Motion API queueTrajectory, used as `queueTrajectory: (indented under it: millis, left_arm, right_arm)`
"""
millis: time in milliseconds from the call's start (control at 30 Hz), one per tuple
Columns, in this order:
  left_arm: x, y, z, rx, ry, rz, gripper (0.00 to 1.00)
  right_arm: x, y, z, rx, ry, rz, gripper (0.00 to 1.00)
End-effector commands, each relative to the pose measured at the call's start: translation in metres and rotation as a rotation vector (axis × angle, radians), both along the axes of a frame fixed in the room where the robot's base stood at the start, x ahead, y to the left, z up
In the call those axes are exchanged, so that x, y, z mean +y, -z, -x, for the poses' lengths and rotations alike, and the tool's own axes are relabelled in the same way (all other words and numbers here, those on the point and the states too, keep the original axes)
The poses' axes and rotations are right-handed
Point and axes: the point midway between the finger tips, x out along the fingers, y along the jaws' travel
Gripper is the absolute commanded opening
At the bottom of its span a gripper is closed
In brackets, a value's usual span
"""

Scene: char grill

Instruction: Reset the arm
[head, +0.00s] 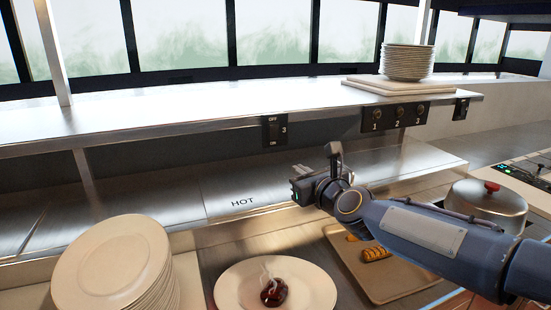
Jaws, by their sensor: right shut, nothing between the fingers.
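My right arm comes in from the right, and its dark gripper (303,184) is in front of the lower metal shelf, near the "HOT" label. It is shut and holds nothing. Its fingers are small and partly turned away in this view. My left arm and gripper are not in view.
Below the gripper are a white plate (232,288) with a dark steaming piece of food (273,291) and a tan tray (391,292) with browned food (376,253). A plate stack (112,262) stands at left. A lidded pot (487,203) is right, behind my forearm. The upper shelf (200,118) overhangs.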

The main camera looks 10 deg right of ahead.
Motion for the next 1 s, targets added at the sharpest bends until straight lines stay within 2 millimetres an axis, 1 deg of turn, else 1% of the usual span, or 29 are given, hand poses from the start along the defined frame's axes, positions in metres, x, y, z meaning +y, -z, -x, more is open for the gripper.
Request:
queueTrajectory:
  millis: [67,167,200,267,300,367,400,467,500,600,633,700,800,900,1000]
  left_arm:
    - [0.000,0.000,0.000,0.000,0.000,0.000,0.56]
    - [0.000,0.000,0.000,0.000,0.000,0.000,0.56]
    - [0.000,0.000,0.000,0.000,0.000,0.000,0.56]
    - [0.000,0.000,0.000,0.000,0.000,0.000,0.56]
    - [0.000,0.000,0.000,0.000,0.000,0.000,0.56]
    - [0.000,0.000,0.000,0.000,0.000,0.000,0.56]
    - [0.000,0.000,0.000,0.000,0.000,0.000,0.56]
    - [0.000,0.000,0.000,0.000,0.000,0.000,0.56]
    - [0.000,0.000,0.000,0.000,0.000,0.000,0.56]
    - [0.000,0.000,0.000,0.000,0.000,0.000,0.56]
    - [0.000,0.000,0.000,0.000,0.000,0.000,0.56]
    - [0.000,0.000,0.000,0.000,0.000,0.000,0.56]
    - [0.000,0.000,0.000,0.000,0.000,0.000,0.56]
    - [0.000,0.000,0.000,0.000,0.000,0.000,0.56]
    - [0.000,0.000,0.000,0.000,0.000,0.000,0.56]
  right_arm:
    - [-0.003,0.005,0.022,-0.003,-0.052,0.182,0.00]
    - [-0.008,0.022,0.062,-0.006,-0.172,0.525,0.00]
    - [-0.010,0.032,0.082,-0.008,-0.233,0.680,0.00]
    - [-0.015,0.050,0.112,-0.014,-0.336,0.907,0.00]
    - [-0.018,0.063,0.133,-0.021,-0.411,1.053,0.00]
    - [-0.023,0.083,0.164,-0.038,-0.533,1.259,0.00]
    - [-0.027,0.097,0.185,-0.055,-0.620,1.390,0.00]
    - [-0.031,0.118,0.218,-0.087,-0.759,1.568,0.00]
    - [-0.034,0.132,0.238,-0.116,-0.854,1.674,0.00]
    - [-0.039,0.164,0.284,-0.202,-1.077,1.881,0.00]
    - [-0.040,0.172,0.296,-0.229,-1.137,1.926,0.00]
    - [-0.041,0.187,0.319,-0.294,-1.258,2.008,0.00]
    - [-0.042,0.202,0.339,-0.363,-1.372,2.074,0.00]
    - [-0.042,0.208,0.348,-0.398,-1.424,2.102,0.00]
    - [-0.042,0.209,0.349,-0.406,-1.434,2.107,0.00]
